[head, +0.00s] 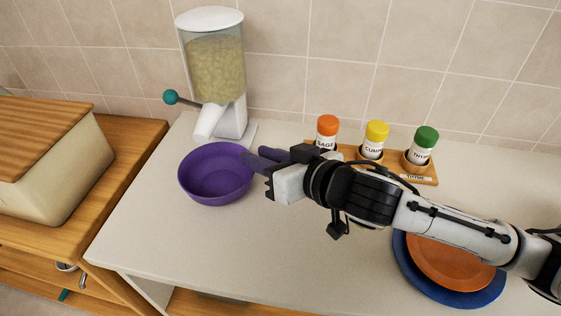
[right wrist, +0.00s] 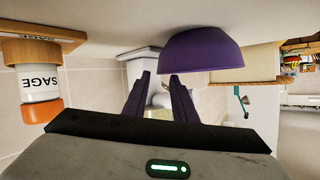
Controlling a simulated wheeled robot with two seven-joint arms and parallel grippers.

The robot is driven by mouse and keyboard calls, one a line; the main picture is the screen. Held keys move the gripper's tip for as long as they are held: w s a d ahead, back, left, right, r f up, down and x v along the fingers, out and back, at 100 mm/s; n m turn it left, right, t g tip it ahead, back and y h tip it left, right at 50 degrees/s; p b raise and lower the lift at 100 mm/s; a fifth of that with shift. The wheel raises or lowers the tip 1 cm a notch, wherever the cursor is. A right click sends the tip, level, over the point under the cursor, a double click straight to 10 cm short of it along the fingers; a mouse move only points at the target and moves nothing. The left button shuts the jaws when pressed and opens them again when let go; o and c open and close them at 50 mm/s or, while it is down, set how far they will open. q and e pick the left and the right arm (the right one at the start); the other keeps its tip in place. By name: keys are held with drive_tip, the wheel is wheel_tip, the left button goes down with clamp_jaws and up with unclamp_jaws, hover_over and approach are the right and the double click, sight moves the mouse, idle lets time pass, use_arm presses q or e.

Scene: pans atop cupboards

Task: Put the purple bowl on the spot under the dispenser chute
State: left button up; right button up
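The purple bowl (head: 217,172) stands upright and empty on the white counter, just in front of the dispenser (head: 214,70). The dispenser's white chute (head: 208,123) points down toward the bowl's back rim. A marked spot is not visible. My right gripper (head: 258,156) is at the bowl's right rim, fingers pointing left. In the upside-down right wrist view, its two fingers (right wrist: 160,80) are apart with nothing between them, and the bowl (right wrist: 202,50) shows beside one fingertip. I cannot tell whether they touch. My left gripper is not in view.
A spice rack (head: 425,178) with orange-, yellow- and green-capped jars stands behind my right arm. An orange plate (head: 450,262) on a blue plate (head: 420,280) lies at the right. A bread box (head: 50,160) stands on the left cupboard. The counter's front middle is clear.

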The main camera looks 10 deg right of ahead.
drive_tip(key=v, duration=0.7)
drive_tip(key=shift+s+r, duration=0.2)
drive_tip(key=shift+s, duration=0.1)
